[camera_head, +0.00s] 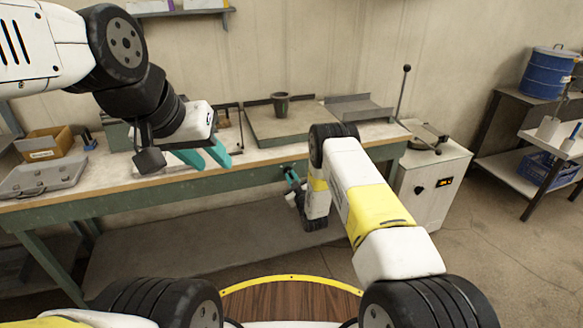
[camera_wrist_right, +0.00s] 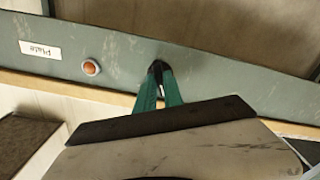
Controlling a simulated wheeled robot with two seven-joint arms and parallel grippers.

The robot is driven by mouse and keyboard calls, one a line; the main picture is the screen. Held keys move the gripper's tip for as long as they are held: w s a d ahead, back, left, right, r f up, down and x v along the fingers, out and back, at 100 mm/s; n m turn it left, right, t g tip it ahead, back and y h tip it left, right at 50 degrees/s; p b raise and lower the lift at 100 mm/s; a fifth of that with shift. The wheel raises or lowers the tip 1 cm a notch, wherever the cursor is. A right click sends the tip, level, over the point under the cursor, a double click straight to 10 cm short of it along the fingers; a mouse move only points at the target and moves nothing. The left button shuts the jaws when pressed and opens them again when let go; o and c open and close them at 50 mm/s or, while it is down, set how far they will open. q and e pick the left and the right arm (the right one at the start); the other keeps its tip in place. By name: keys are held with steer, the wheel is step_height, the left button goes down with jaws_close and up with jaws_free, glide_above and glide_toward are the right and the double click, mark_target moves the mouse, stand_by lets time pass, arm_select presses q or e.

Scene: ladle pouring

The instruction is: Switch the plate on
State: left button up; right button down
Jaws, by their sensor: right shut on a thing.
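The green front rail of the workbench carries a white label reading "Plate" (camera_wrist_right: 40,50), upside down in the right wrist view. A round orange light or button (camera_wrist_right: 91,67) sits beside it. My right gripper (camera_wrist_right: 158,75) is shut on a dark knob (camera_wrist_right: 156,66) on this rail; the fingers hide part of it. In the head view my right gripper (camera_head: 291,178) is at the bench front. A grey flat plate (camera_head: 290,127) lies on the bench with a dark cup (camera_head: 280,103) on it. My left gripper (camera_head: 205,158) is open and empty above the bench.
A grey case (camera_head: 48,178) and a cardboard box (camera_head: 45,145) are on the bench's left. A white cabinet (camera_head: 430,190) with a lever stands to the right. A blue drum (camera_head: 547,73) is far right.

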steer(key=m, duration=0.7)
steer(key=shift+d+m, duration=0.1)
steer(key=shift+m, duration=0.2)
steer(key=m, duration=0.6)
steer(key=shift+s+f, duration=0.1)
steer(key=shift+m, duration=0.4)
steer(key=c, duration=1.5)
jaws_free()
steer(key=shift+o, duration=0.2)
steer(key=v, duration=0.7)
steer(key=shift+s, duration=0.35)
